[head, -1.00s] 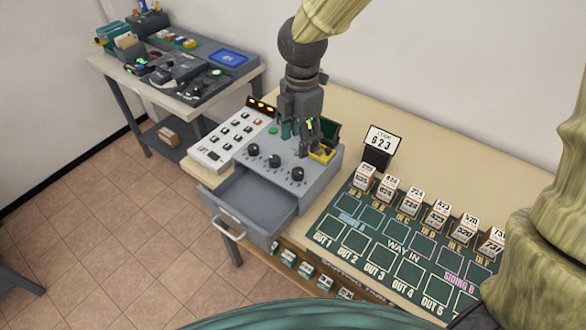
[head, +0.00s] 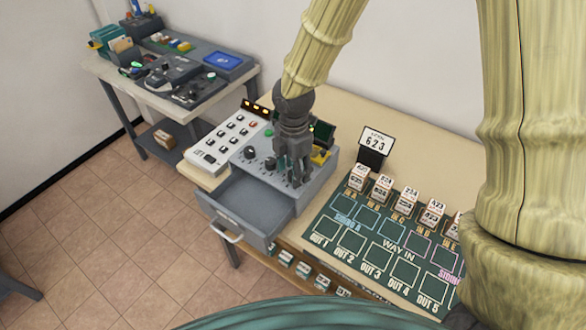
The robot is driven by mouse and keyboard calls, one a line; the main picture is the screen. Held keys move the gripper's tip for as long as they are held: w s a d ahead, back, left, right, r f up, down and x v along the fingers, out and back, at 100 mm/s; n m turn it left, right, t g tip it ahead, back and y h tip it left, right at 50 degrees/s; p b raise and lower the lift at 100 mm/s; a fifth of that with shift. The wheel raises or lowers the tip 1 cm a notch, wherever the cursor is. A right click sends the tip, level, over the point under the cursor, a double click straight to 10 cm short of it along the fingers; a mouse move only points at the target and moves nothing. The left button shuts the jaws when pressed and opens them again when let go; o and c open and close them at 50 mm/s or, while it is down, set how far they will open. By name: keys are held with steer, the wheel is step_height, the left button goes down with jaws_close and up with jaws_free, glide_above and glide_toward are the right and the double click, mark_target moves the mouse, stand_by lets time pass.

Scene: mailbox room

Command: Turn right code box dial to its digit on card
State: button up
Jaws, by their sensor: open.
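The grey code box (head: 317,188) stands on the table with its drawer (head: 249,207) pulled open. Two dark dials show on its sloped face, the left dial (head: 250,153) and the middle dial (head: 270,163). The right dial is hidden behind my gripper (head: 295,182), which points down over the right part of the face. My gripper is open; I cannot tell whether its fingers touch the dial. The card (head: 377,141) stands upright in a dark holder behind the box and reads 623.
A white keypad panel (head: 222,143) is left of the box. A green track board (head: 383,240) with a row of numbered blocks (head: 405,201) lies to the right. A second table (head: 110,75) with equipment stands at the back left.

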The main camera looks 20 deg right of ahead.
steer(key=shift+f, duration=0.4)
steer(key=c, duration=1.1)
steer(key=shift+o, duration=0.2)
